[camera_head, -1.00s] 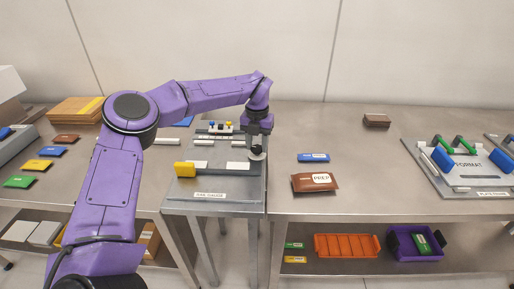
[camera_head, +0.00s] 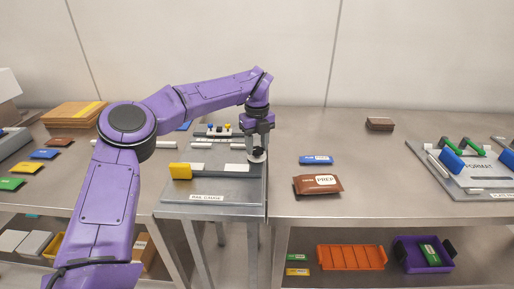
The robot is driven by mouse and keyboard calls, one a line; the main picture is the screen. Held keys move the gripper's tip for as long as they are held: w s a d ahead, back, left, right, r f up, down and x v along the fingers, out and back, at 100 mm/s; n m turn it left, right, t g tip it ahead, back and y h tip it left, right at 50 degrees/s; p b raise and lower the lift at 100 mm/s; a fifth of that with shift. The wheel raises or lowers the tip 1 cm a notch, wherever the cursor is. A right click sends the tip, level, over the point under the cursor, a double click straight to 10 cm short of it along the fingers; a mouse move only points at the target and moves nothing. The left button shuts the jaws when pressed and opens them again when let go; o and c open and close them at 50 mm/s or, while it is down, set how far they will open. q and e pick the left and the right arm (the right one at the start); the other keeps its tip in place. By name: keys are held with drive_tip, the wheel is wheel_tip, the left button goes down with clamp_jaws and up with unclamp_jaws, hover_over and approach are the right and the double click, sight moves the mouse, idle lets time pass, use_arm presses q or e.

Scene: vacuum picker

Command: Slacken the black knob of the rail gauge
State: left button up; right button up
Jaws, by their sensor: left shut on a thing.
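The rail gauge (camera_head: 222,171) is a grey plate with a pale rail and a yellow block (camera_head: 181,171) at its left end, on a small metal stand labelled "RAIL GAUGE" (camera_head: 207,198). The black knob (camera_head: 257,154) is at the right end of the rail, mostly hidden by the fingers. My left gripper (camera_head: 257,150) points straight down over it and is shut on the knob. My right gripper is not in view.
A brown "PREP" pouch (camera_head: 318,184) and a blue packet (camera_head: 316,160) lie on the bench to the right. A fixture labelled "FORMAT" (camera_head: 478,166) stands at far right.

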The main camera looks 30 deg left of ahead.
sight(257, 149)
use_arm(q)
drive_tip(key=shift+n, duration=0.3)
drive_tip(key=o, duration=1.1)
drive_tip(key=shift+c, duration=0.2)
wheel_tip(257, 149, up, 10)
drive_tip(key=p, duration=0.1)
drive_tip(key=shift+r, duration=0.2)
